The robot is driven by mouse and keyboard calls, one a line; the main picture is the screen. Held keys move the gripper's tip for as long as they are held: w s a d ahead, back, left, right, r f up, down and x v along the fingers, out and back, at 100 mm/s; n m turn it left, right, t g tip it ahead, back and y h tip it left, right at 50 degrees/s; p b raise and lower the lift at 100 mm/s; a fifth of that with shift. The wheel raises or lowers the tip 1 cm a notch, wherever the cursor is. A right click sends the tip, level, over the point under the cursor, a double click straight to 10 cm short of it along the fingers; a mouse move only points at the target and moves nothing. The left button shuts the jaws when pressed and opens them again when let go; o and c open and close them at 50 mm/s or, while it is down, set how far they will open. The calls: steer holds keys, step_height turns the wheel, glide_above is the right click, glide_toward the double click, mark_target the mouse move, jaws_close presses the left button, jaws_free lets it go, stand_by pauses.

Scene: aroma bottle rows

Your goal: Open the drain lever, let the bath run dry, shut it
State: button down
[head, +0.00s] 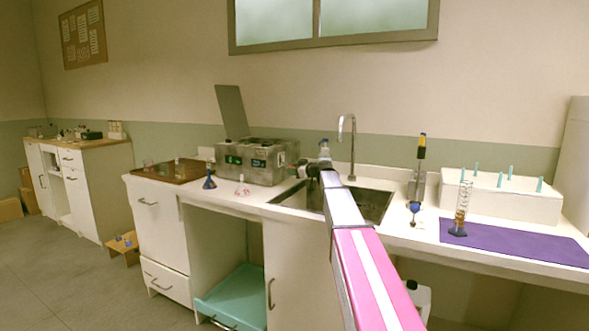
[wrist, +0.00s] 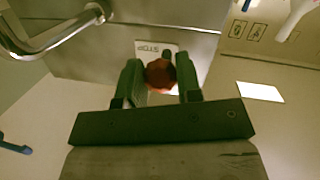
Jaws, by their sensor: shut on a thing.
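The water bath (head: 245,160) is a grey metal box on the counter left of the sink, with its lid (head: 231,112) standing up behind it. My gripper (wrist: 160,77) has its two green fingers around a round red-brown knob (wrist: 160,72), apparently the drain lever's end, and is shut on it. In the head view my gripper is at the bath's right end, and my arm hides the lever. The water level inside the bath cannot be seen.
The sink (head: 375,204) and its tall tap (head: 352,140) are right of the bath. A flask with dark liquid (head: 209,183) and a small clear flask (head: 242,190) stand in front. A measuring cylinder (head: 462,208) stands on a purple mat (head: 520,244) at right.

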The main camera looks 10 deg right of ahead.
steer(key=shift+f, duration=0.25)
stand_by(0.3)
steer(key=c, duration=0.8)
jaws_free()
steer(key=shift+a, duration=0.1)
steer(key=v, duration=1)
steer(key=shift+s+d+f, duration=0.25)
steer(key=shift+d, duration=0.05)
